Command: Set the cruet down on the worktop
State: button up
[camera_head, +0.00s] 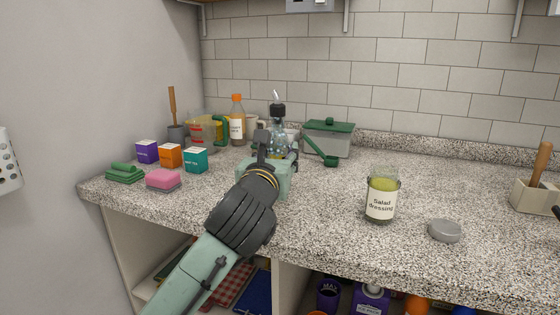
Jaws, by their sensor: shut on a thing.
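The cruet (278,128) is a clear bluish glass bottle with a black cap and a pale pouring spout. It stands upright in my gripper (278,154), left of the picture's middle above the worktop (330,215). My gripper is shut on the cruet, with a dark finger on each side. Its pale green body hides the cruet's lower part, so I cannot tell whether the base touches the speckled worktop.
A salad dressing jar (381,202) and a grey lid (445,230) stand to the right. Small boxes (170,156), a pink sponge (163,179) and an orange-capped bottle (237,122) are left. A green-lidded container (330,139) and ladle (322,152) are behind. Worktop between gripper and jar is clear.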

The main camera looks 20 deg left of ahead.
aim_at(279, 149)
jog(key=shift+w+a+f+p, duration=0.25)
jog(key=shift+w+f, duration=0.25)
jog(key=shift+w, duration=0.4)
jog(key=shift+w+a+f+p, duration=0.2)
jog(key=shift+w+f, duration=0.3)
jog(key=shift+w, duration=0.35)
jog(key=shift+w+a+f+p, duration=0.2)
jog(key=shift+w+f, duration=0.3)
jog(key=shift+w, duration=0.4)
jog(key=shift+f, duration=0.45)
jog(key=shift+f+b, duration=0.25)
jog(key=shift+b, duration=0.1)
jog(key=o, duration=1.5)
jog(key=shift+r, duration=0.1)
